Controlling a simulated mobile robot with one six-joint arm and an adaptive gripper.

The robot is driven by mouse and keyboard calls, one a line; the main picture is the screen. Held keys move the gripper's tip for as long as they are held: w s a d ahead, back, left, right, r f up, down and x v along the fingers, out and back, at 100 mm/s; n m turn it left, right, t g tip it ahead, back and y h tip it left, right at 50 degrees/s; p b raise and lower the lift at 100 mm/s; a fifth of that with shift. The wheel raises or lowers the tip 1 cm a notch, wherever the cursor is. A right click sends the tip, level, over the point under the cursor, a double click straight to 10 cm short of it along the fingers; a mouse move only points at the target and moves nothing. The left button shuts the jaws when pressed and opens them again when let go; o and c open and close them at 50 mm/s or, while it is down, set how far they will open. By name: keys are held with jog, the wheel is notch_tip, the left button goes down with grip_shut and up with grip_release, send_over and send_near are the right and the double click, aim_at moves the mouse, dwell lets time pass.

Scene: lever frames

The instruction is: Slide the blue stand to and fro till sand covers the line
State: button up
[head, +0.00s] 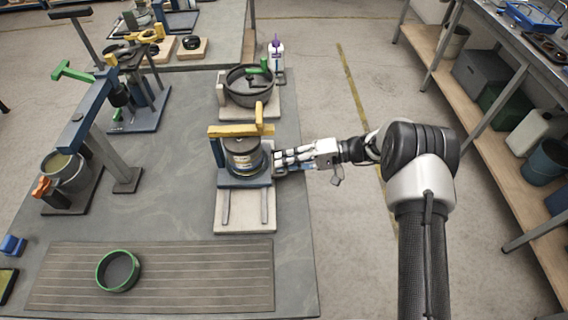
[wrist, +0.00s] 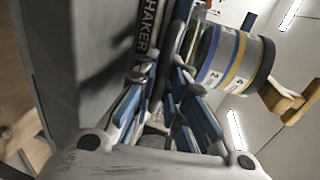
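The blue stand (head: 243,180) sits on a pale base with two rails (head: 246,212), at the base's far end. It carries a round sieve stack (head: 243,157) under a yellow clamp bar (head: 241,131). In the wrist view the stack (wrist: 238,60) shows blue and yellow bands with numbers; I cannot make out sand or a line to be covered. My gripper (head: 280,166) is at the stand's right side. In the wrist view its fingers (wrist: 168,82) converge by a dark edge (wrist: 145,25) lettered "HAKER".
A dark pot with a green handle (head: 250,86) stands just behind the base. A green-rimmed sieve (head: 118,270) lies on the ribbed mat (head: 200,280) in front. A blue press frame (head: 88,120) stands left. The rails' near part is clear.

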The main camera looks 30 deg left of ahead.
jog(key=shift+o, duration=0.6)
jog(key=shift+w, duration=0.15)
jog(key=shift+o, duration=1.4)
jog(key=shift+d, duration=0.1)
jog(key=v, duration=1.1)
jog(key=shift+d, duration=0.35)
jog(key=shift+w+r, duration=0.1)
jog(key=shift+r, duration=0.05)
